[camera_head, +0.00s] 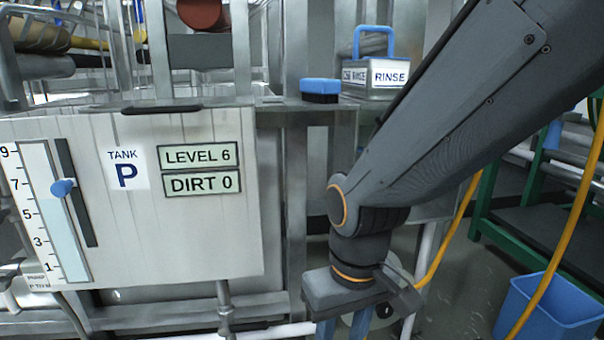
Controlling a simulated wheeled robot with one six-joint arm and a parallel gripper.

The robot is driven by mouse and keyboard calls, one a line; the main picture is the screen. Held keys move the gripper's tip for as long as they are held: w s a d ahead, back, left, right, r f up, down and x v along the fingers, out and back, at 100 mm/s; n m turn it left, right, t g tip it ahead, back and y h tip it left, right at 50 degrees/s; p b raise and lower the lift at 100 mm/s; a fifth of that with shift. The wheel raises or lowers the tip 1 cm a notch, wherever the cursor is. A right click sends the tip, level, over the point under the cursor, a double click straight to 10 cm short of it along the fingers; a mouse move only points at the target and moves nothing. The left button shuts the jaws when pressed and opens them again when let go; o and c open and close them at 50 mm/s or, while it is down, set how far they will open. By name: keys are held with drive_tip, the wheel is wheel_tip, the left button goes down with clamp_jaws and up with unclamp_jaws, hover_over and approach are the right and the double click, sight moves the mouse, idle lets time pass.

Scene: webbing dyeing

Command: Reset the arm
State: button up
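My arm comes in from the upper right and reaches down to the middle of the picture. My gripper (343,329) hangs pointing down at the bottom edge, in front of the tank frame and right of the tank P panel (190,235). Two blue fingers show with a gap between them, and nothing is seen held there. The fingertips are cut off by the picture edge.
The panel has a level gauge (42,215) with a blue knob (62,188); its signs read LEVEL 6 and DIRT 0. A blue brush (320,90) and a RINSE box (372,78) stand on a ledge behind. A blue bin (548,308) and yellow hose (567,245) are at right.

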drive_tip(key=s+d+r+m+p, duration=0.2)
drive_tip(key=d+r+p, duration=0.4)
drive_tip(key=r+p, duration=0.4)
drive_tip(key=s+d+r+m+p, duration=0.1)
drive_tip(key=d+r+m+p, duration=0.1)
drive_tip(key=d+r+p, duration=0.5)
drive_tip(key=shift+s+d+r+h+p, duration=0.15)
drive_tip(key=shift+s+r+h+p, duration=0.2)
drive_tip(key=shift+r+p, duration=2.4)
wheel_tip(320, 180, down, 2)
drive_tip(key=shift+f+p, duration=0.1)
drive_tip(key=shift+p, duration=0.9)
